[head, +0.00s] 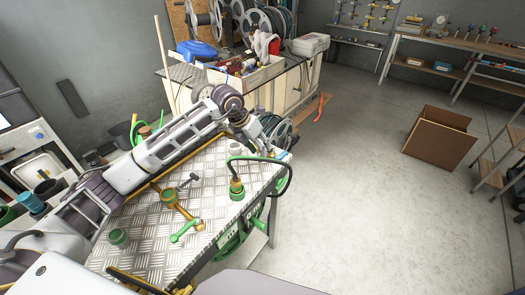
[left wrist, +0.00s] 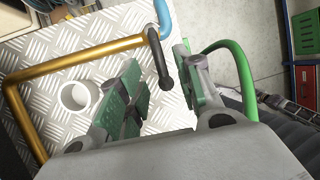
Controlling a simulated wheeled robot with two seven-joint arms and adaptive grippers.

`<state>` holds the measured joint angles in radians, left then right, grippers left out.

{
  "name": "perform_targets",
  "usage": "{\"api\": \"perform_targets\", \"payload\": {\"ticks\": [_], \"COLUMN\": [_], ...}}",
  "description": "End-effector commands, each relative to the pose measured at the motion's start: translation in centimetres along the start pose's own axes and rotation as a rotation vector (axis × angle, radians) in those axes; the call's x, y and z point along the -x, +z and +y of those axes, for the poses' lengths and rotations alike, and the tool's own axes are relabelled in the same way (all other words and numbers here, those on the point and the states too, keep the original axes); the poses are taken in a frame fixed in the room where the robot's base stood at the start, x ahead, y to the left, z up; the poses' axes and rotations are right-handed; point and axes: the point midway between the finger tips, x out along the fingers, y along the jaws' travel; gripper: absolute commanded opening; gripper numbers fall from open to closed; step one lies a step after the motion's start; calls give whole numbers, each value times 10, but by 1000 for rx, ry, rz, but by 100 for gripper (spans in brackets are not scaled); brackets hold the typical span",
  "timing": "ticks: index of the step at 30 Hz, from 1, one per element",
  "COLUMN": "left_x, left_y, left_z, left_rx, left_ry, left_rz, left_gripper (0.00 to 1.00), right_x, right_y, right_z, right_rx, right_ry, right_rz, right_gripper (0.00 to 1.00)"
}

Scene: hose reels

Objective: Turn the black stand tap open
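In the left wrist view a black tap lever (left wrist: 160,62) joins the end of a brass pipe (left wrist: 80,58), beside a light blue piece (left wrist: 164,15). My left gripper (left wrist: 157,57) is open, with its green-padded fingers on either side of the lever and a gap visible on both sides. In the head view my left gripper (head: 272,138) is over the far right corner of the metal table (head: 150,240); it hides the black lever there. My right gripper is not in view.
A white cup (left wrist: 77,95) is left of my fingers, and a green hose (left wrist: 237,70) arches at the right. Nearer on the table stand a grey-handled brass fitting (head: 188,181), a green lever (head: 185,230) and a green hose connector (head: 236,188). Open floor lies to the right.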

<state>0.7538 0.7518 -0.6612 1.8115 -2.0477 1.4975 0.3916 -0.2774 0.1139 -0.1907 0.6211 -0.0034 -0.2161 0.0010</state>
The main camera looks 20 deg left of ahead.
Motion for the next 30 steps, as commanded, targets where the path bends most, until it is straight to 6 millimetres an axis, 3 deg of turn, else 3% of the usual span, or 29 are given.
{"api": "perform_targets", "payload": {"ticks": [9, 20, 28, 30], "left_x": [-28, -31, -31, -31], "left_y": [0, 0, 0, 0], "left_z": [0, 0, 0, 0], "left_rx": [0, -1, 0, 0], "left_ry": [-1, 0, 0, 0], "left_rz": [2, 1, 1, 1], "left_gripper": [35, 35, 2, 0], "right_x": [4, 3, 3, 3], "right_y": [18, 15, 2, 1], "right_z": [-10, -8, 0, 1], "right_rx": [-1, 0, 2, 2], "right_ry": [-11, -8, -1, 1], "right_rz": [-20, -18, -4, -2], "right_gripper": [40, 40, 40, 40]}}
